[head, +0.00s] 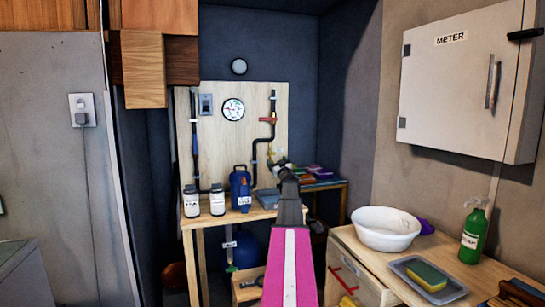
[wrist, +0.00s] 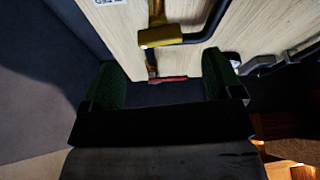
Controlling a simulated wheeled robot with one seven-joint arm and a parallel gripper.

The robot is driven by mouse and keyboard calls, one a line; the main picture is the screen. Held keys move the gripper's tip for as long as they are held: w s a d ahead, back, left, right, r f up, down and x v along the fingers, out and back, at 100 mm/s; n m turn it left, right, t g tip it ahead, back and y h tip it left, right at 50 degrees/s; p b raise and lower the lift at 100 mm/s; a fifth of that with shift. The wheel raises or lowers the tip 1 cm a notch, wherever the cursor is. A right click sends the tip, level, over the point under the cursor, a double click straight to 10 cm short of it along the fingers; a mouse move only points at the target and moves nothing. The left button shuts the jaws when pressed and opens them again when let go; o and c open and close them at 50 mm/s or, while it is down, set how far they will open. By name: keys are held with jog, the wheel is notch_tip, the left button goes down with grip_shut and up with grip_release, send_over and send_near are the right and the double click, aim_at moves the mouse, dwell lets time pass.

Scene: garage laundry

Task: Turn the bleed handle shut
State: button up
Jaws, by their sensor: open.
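A red lever handle (head: 268,120) sits on the dark pipe at the right of the wooden panel in the head view. In the wrist view a red handle (wrist: 168,79) lies crosswise beyond the gap between my fingers, with a brass-yellow fitting (wrist: 160,38) above it. I cannot tell for certain which of these is the bleed handle. My gripper (wrist: 162,85) is open, with a green-padded finger on each side and nothing held. In the head view my gripper (head: 281,164) is in front of the panel's lower right; its fingertips are hard to make out.
The wooden panel (head: 215,150) carries a round gauge (head: 233,109) and dark pipes. White bottles (head: 217,201) and a blue jug (head: 240,188) stand on the bench below. A white basin (head: 385,229) and green spray bottle (head: 473,235) are on the right counter, below a meter cabinet (head: 455,85).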

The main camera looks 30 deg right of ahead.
aim_at(273, 153)
jog(key=x, duration=0.7)
jog(key=shift+w+d, duration=0.1)
jog(key=shift+w, duration=0.05)
jog(key=shift+c, duration=0.3)
